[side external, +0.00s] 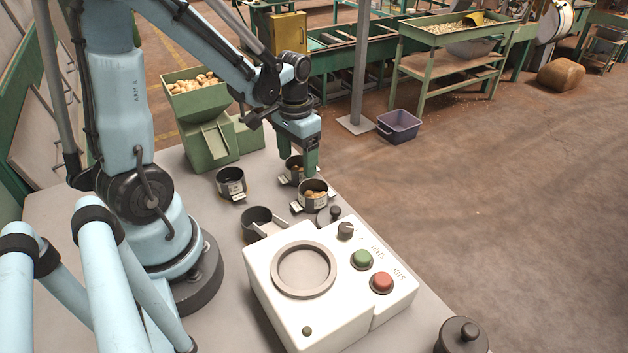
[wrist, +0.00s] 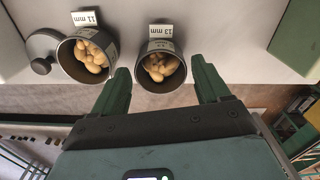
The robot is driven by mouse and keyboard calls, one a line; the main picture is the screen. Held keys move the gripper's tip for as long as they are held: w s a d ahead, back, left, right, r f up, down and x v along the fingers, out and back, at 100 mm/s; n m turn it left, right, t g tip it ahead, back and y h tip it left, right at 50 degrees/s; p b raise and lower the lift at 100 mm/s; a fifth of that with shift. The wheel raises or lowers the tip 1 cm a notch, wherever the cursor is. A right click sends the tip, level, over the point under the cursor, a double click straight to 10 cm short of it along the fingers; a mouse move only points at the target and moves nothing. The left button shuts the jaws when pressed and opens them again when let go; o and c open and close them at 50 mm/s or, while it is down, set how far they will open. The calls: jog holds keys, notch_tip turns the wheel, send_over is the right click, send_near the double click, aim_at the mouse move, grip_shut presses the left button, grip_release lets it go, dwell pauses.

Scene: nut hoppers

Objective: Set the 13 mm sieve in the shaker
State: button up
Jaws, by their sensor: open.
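The 13 mm sieve (wrist: 166,80) is a dark round pot with a white 13 mm label and brown nuts in it. It also shows in the side view (side external: 296,178), partly hidden by my gripper. My gripper (side external: 298,170) points down over it. In the wrist view my gripper (wrist: 162,73) is open, one finger on each side of the sieve, with a visible gap at both sides. The shaker (side external: 262,275) is a white box with an empty round ring seat (side external: 304,270), a knob, a green button and a red button.
The 11 mm sieve (side external: 314,203), also with nuts, stands close beside, with a small dark lid (side external: 329,214) near it. A green hopper (side external: 205,135) stands behind.

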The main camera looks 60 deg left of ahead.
jog(key=shift+f, duration=0.8)
jog(key=shift+c, duration=0.3)
jog(key=c, duration=0.9)
jog(key=shift+o, duration=0.2)
jog(key=shift+r, duration=0.25)
